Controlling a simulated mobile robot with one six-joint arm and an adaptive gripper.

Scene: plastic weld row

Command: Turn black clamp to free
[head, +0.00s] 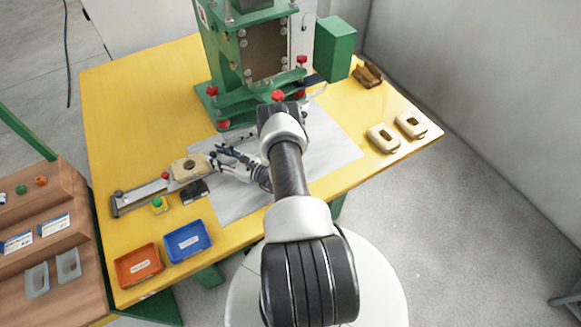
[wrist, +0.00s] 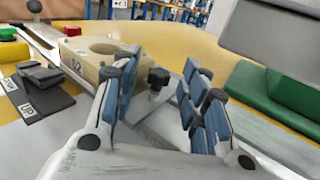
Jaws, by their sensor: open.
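A small black clamp knob (wrist: 158,77) stands on the metal slide rail (wrist: 140,103), just beside the beige fixture block (wrist: 92,52) with a round hole. The block also shows in the head view (head: 187,162) on the rail (head: 140,196). My gripper (wrist: 161,66) is open, with one blue-padded finger on each side of the knob. In the wrist view the knob appears between the fingers with gaps on both sides. I cannot tell how far it sits beyond the pads. In the head view my gripper (head: 222,152) is at the rail's right end, and the knob is hard to make out.
A black lever piece on a labelled plate (wrist: 44,88) lies left of the rail, near a yellow box with a green button (head: 158,204). The green press (head: 235,105) stands behind. Orange (head: 138,281) and blue (head: 207,248) trays are at the front.

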